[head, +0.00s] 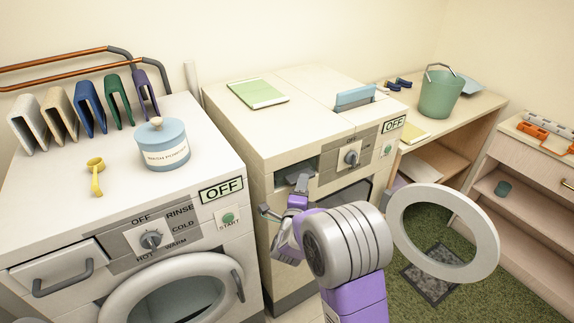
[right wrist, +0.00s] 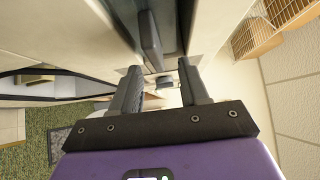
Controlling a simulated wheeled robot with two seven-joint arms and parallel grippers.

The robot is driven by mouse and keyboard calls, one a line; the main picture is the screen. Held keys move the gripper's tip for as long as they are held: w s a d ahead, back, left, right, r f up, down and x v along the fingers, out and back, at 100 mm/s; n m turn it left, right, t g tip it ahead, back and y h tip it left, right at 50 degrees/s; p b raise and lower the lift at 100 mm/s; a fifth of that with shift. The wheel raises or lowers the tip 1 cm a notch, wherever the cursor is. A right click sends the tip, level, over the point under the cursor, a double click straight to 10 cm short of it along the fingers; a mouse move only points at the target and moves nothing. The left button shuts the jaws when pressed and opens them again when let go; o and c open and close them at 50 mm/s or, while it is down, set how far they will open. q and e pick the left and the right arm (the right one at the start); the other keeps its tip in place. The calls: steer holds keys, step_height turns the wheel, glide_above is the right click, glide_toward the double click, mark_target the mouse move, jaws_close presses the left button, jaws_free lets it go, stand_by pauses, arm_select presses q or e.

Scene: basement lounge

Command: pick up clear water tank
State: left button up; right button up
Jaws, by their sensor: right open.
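A dark, glassy panel or recess (head: 297,166) shows at the upper left of the middle machine's front, left of its dial; it seems to be where the clear water tank sits, but I cannot make out the tank's outline. In the right wrist view a grey upright bar, like a handle (right wrist: 150,40), stands in front of a dark glassy face, beyond my fingertips. My right gripper (head: 284,198) is open and empty, just in front of and below that panel. It also shows in the right wrist view (right wrist: 160,78), its fingers spread apart. My left gripper is out of view.
The middle machine (head: 235,130) has its round door (head: 487,240) swung open at right. A washer (head: 60,190) stands left, with a wash powder jar (head: 165,150) and yellow scoop (head: 96,170) on top. A green bucket (head: 440,98) sits on the shelf unit at right.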

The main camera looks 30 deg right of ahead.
mark_target(290, 166)
steer(key=x, duration=0.4)
steer(key=shift+w+d+f+b, duration=0.15)
steer(key=shift+w+f+b, duration=0.05)
steer(key=shift+w+b, duration=0.1)
steer(key=shift+s, duration=0.1)
steer(key=shift+c, duration=0.2)
jaws_close()
steer(key=shift+r, duration=0.1)
